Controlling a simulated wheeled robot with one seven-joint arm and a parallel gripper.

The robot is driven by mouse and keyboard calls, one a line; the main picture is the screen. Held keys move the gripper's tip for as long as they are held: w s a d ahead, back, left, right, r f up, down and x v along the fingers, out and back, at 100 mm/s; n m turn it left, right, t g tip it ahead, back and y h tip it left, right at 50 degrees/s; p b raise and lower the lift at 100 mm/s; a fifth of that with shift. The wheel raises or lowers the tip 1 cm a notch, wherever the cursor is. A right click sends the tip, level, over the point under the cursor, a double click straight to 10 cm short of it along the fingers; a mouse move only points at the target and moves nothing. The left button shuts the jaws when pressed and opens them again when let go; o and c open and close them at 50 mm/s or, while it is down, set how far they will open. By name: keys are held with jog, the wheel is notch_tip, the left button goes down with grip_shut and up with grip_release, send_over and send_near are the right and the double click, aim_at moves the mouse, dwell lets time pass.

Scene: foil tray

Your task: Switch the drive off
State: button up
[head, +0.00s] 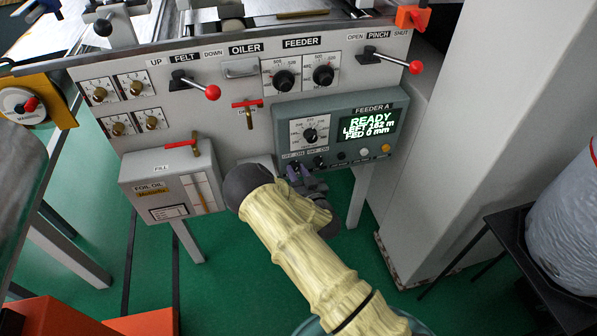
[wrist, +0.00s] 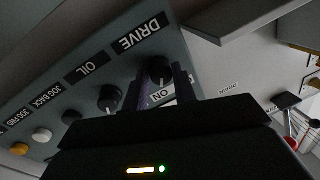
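The drive switch is a small black knob (wrist: 159,70) under an upside-down DRIVE label in the wrist view. An ON label shows beside it. I cannot tell which way the knob points. My gripper (wrist: 158,84) is open, with one dark finger on each side of the knob; whether they touch it is unclear. In the head view my gripper (head: 300,178) is at the lower left of the grey FEEDER A box (head: 285,118), and its fingers mostly hide the drive switch. The display (head: 368,125) reads READY, LEFT 162 m, FED 0 mm.
Beside the drive knob is the OIL knob (wrist: 110,98), then a black button (wrist: 71,116), a white button (wrist: 42,135) and a yellow button (wrist: 19,149). A red-tipped pinch lever (head: 415,66) is above the box. The foil oil tank (head: 165,165) stands to the left.

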jog(key=c, duration=0.4)
jog(key=shift+o, duration=0.3)
jog(key=shift+n, duration=0.5)
jog(key=shift+r+n+p, duration=0.1)
jog(key=shift+n+p, duration=0.35)
jog(key=shift+n, duration=0.05)
jog(key=n+p, duration=0.1)
jog(key=n, duration=0.2)
jog(key=shift+a+n+g+h, duration=0.1)
jog(key=shift+n+g+h, duration=0.2)
jog(key=shift+n, duration=0.1)
jog(key=n, duration=0.5)
jog(key=shift+r+h+p, duration=0.1)
jog(key=shift+h+p, duration=0.25)
jog(key=shift+h, duration=0.05)
jog(key=shift+n, duration=0.3)
jog(key=o, duration=1)
jog(key=shift+a, duration=0.1)
jog(key=shift+c, duration=0.2)
